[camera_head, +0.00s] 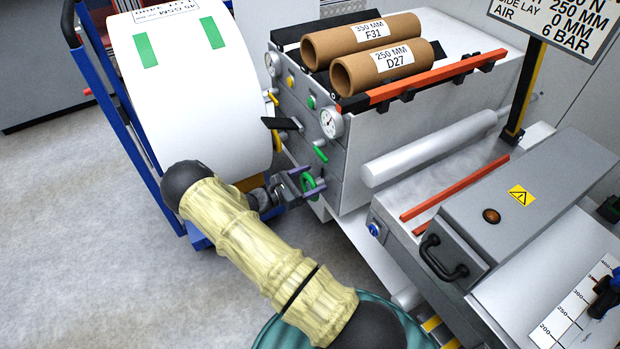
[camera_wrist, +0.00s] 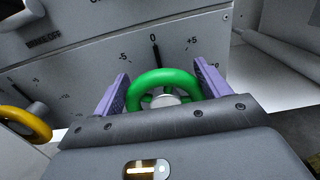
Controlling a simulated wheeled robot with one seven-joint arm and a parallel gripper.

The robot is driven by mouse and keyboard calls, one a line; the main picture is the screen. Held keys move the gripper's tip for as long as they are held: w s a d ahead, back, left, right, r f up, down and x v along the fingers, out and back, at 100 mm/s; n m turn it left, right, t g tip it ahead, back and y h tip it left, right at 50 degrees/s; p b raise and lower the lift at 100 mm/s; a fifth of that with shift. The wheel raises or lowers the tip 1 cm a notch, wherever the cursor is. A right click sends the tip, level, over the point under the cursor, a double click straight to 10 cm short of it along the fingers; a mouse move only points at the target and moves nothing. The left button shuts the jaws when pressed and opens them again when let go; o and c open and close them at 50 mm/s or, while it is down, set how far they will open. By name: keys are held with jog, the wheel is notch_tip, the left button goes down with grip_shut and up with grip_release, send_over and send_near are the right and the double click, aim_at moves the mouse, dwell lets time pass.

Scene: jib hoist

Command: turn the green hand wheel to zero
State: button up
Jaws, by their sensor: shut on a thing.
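The green hand wheel (camera_wrist: 165,78) sits on the machine's grey front panel in the wrist view, and shows small in the head view (camera_head: 320,186). My gripper (camera_wrist: 160,72) has its purple fingers on either side of the rim and is shut on the wheel. In the head view my gripper (camera_head: 303,183) reaches the panel from the left. Behind the wheel is a scale with marks -5, 0 and +5. A black pointer (camera_wrist: 155,54) stands nearly upright, its tip just under the 0 mark. The lower part of the wheel is hidden by my gripper body.
A yellow hand wheel (camera_wrist: 38,125) is on the panel at left in the wrist view. In the head view, a large white roll (camera_head: 190,110) on a blue frame stands close left of my arm. Brown cardboard tubes (camera_head: 345,43) lie on the machine top. The floor at lower left is clear.

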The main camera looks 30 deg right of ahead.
jog(key=o, duration=0.8)
jog(key=shift+c, duration=0.2)
jog(key=shift+a, duration=0.15)
jog(key=a+p, duration=0.1)
jog(key=a, duration=1.6)
jog(key=shift+s, duration=0.3)
